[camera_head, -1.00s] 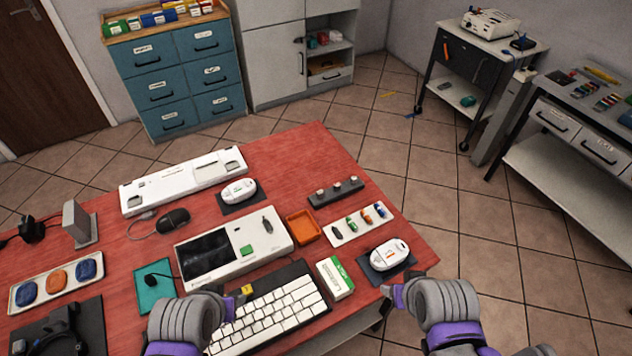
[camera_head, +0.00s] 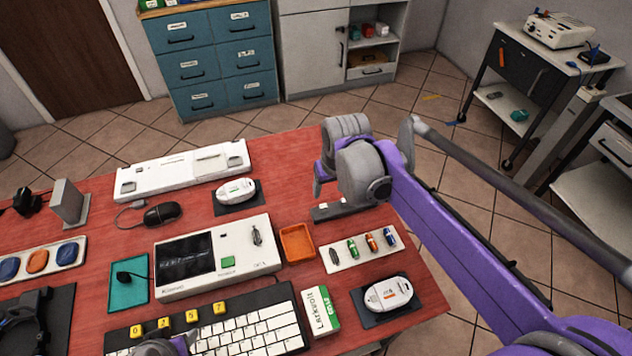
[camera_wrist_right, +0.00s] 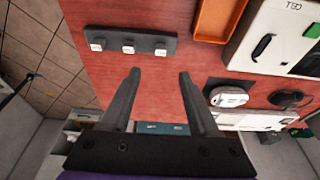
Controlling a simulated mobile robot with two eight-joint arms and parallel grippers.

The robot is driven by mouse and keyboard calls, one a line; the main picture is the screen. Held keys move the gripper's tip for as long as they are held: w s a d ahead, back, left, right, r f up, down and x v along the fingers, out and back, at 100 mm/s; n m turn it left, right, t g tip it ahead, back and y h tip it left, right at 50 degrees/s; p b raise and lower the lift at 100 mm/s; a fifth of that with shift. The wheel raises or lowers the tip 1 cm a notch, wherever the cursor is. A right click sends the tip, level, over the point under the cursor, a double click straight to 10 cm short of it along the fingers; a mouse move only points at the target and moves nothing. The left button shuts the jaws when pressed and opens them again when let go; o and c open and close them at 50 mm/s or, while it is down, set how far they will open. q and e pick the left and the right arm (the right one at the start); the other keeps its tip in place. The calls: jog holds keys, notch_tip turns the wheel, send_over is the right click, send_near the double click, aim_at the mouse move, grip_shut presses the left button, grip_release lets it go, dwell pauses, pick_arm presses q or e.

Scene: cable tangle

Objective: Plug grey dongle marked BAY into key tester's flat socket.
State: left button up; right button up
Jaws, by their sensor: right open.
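The key tester (camera_head: 212,262) is a white box with a dark screen, a green button and a dark elongated feature on its upper right; I cannot make out its flat socket. A dark bar (camera_head: 342,211) carries three small pieces with pale square tops. In the right wrist view the bar (camera_wrist_right: 130,42) lies just beyond my fingertips; the labels are unreadable, so I cannot tell which is BAY. My right gripper (camera_wrist_right: 158,74) is open and empty, over the table beside the bar; in the head view it partly covers the bar. My left gripper (camera_head: 165,346) is cut off at the bottom edge.
An orange tray (camera_head: 297,243) lies between tester and a white strip (camera_head: 345,262) of several small coloured pieces. White mice on dark pads (camera_head: 236,191), a keyboard (camera_head: 250,335) and a green-white box (camera_head: 320,311) stand around. Red table is clear at the back right.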

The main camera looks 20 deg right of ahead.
aim_at(323, 205)
jog(key=b+x, duration=0.1)
jog(key=x, duration=0.9)
jog(key=shift+a+f, duration=0.1)
jog(key=shift+f, duration=0.25)
grip_shut()
